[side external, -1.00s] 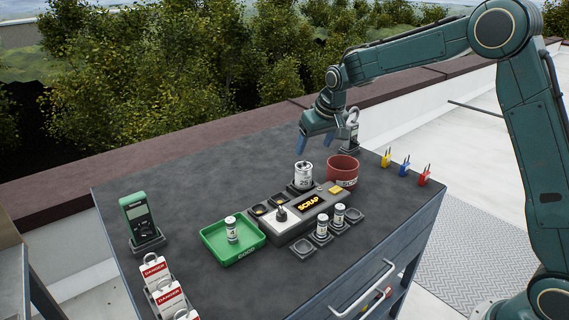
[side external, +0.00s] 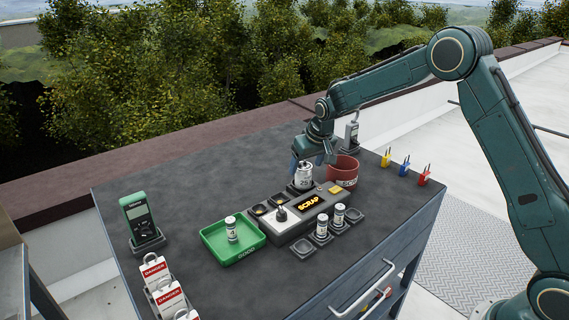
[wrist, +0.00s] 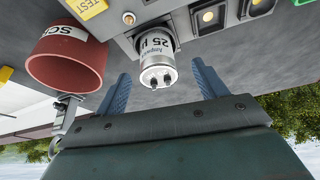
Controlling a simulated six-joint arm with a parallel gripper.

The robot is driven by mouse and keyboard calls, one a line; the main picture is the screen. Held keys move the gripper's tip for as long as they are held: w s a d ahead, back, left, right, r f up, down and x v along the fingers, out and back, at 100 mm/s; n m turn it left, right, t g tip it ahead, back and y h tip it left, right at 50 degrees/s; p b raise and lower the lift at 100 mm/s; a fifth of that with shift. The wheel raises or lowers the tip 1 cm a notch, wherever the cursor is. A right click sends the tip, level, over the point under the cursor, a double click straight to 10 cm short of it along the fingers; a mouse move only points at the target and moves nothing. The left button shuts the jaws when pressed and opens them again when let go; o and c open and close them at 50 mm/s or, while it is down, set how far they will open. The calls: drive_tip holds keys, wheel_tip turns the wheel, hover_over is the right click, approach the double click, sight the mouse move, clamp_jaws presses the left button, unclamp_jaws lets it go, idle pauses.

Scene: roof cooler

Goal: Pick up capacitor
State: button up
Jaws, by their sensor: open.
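A silver capacitor (side external: 303,176) with a white label stands upright on the dark pad at the back of the grey tester box (side external: 313,213). In the wrist view the capacitor (wrist: 156,62) shows two terminals on its near end and sits between the two blue fingers. My gripper (side external: 316,162) is open right at the capacitor, with one finger on either side of it. The wrist view shows a gap between the capacitor and each finger of my gripper (wrist: 160,85). In the side view the gripper partly covers the capacitor's top.
A red scrap bin (side external: 343,172) stands close beside the gripper. Smaller capacitors (side external: 322,226) stand in front of the tester, and another is in the green tray (side external: 222,254). A meter (side external: 139,219) and padlocks (side external: 405,166) are farther off. The left rear tabletop is clear.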

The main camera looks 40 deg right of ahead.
sight(306, 167)
drive_tip(key=shift+f, duration=0.1)
drive_tip(key=shift+d+x, duration=0.15)
drive_tip(key=shift+x, duration=1.1)
drive_tip(key=shift+d+x, duration=0.1)
drive_tip(key=shift+x, duration=1.15)
drive_tip(key=shift+w, duration=0.15)
drive_tip(key=c, duration=1.2)
